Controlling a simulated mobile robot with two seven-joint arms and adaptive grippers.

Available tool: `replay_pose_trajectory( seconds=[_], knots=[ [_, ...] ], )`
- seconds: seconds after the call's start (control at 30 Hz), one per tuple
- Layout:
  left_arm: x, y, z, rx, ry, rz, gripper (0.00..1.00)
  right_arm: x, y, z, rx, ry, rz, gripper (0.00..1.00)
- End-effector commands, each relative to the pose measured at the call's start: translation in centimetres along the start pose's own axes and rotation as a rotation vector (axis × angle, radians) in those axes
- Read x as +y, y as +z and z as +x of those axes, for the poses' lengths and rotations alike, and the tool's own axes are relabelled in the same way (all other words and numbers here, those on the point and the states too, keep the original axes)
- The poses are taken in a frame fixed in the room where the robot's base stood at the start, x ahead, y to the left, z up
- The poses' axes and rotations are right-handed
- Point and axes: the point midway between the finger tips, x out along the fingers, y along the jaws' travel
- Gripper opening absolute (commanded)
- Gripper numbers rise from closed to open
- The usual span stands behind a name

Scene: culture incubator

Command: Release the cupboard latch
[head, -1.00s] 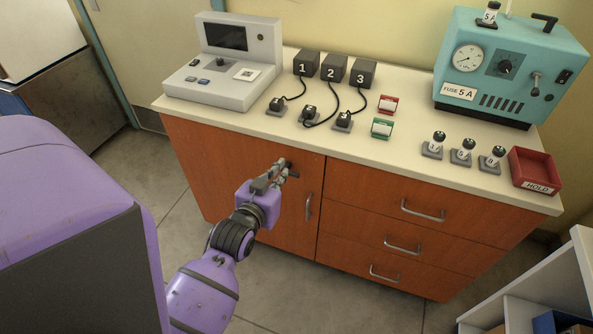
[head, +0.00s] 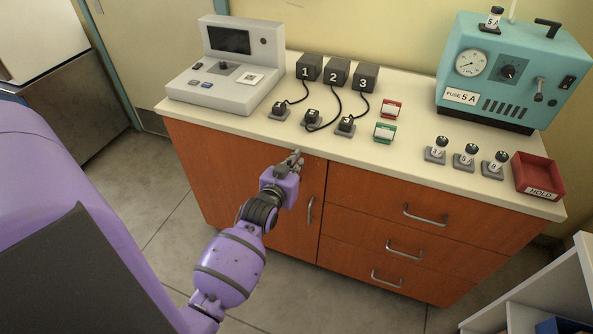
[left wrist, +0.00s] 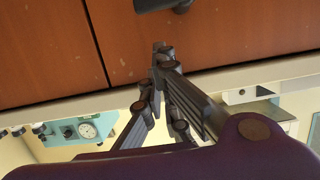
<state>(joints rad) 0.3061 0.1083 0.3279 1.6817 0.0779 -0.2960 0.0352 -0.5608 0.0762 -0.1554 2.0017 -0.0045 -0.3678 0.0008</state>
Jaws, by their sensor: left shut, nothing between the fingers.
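The cupboard is the orange-brown wooden door (head: 228,180) at the left of the counter front, and it looks closed. Its grey bar handle (head: 310,209) is upright near the door's right edge. A dark, rounded fitting, probably the latch (left wrist: 162,4), shows at the top edge of the left wrist view. In the head view my gripper hides that spot. My left gripper (head: 294,158) is shut and empty just under the counter edge, by the top of the door. In the left wrist view its fingertips (left wrist: 162,54) are apart from the fitting. My right gripper is out of view.
The pale countertop (head: 235,124) overhangs just above the gripper. It holds a grey console (head: 225,90), numbered black boxes (head: 336,72), a teal fuse device (head: 500,100) and a red tray (head: 538,190). Drawers (head: 430,215) are right of the door. Floor in front is clear.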

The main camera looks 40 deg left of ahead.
Motion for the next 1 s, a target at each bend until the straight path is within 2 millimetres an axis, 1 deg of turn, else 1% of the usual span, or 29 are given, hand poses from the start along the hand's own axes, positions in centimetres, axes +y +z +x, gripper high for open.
replay_pose_trajectory(
  seconds=[0.03, 0.13, 0.23, 0.67, 1.0],
  knots=[
    [-0.1, 1.1, 0.1, -0.007, -0.001, 0.0, 0.0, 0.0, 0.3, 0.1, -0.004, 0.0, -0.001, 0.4],
    [-0.1, 2.0, 0.3, -0.005, -0.001, 0.001, 0.0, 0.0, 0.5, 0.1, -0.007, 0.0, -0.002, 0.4],
    [0.0, 2.4, 0.5, -0.002, -0.001, 0.001, 0.0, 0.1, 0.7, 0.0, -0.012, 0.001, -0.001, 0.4],
    [-0.1, 2.5, 0.5, -0.001, -0.001, 0.002, 0.0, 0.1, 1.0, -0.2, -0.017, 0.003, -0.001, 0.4],
    [-0.8, 2.5, 1.3, -0.002, -0.012, 0.046, 0.0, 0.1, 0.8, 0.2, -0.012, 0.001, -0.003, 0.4]
  ],
)
